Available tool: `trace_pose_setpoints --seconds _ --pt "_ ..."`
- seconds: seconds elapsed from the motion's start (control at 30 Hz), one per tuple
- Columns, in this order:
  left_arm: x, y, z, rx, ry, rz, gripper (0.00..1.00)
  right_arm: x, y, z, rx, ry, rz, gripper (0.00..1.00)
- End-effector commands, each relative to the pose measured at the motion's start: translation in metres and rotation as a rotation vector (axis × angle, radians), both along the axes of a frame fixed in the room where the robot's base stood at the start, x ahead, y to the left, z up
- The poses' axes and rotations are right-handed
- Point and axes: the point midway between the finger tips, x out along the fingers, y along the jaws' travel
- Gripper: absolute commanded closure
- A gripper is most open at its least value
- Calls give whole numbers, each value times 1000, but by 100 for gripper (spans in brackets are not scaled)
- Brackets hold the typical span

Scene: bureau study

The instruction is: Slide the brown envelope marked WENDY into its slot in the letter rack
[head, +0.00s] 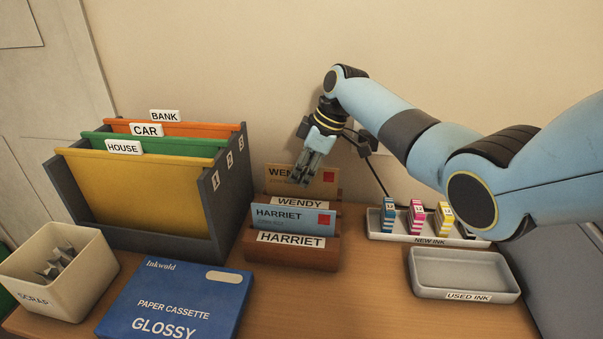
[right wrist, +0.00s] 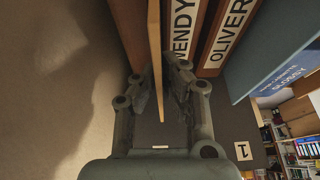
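The brown envelope marked WENDY (head: 283,175) stands upright at the back of the wooden letter rack (head: 290,256), behind the WENDY label (head: 300,203). Its lower part is hidden by the rack. My right gripper (head: 303,172) comes down over its top edge from above. In the right wrist view the gripper's fingers (right wrist: 158,85) close in on both faces of the brown envelope (right wrist: 155,45), which shows edge-on beside the WENDY label (right wrist: 183,25). The gripper looks shut on it. My left gripper is not in view.
A blue HARRIET envelope (head: 293,218) fills the front slot. An OLIVER label (right wrist: 231,25) shows between. A grey file holder (head: 225,195) stands close left, with a blue paper box (head: 178,300) in front. Ink trays (head: 465,275) sit at right.

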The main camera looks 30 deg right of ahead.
Motion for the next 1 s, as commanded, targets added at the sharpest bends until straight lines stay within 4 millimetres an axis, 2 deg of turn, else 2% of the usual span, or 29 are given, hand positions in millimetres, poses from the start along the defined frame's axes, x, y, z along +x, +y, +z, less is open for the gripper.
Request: trace_pose_setpoints --seconds 1.0 --pt "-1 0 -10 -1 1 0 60 0 0 -15 1 1 0 100"
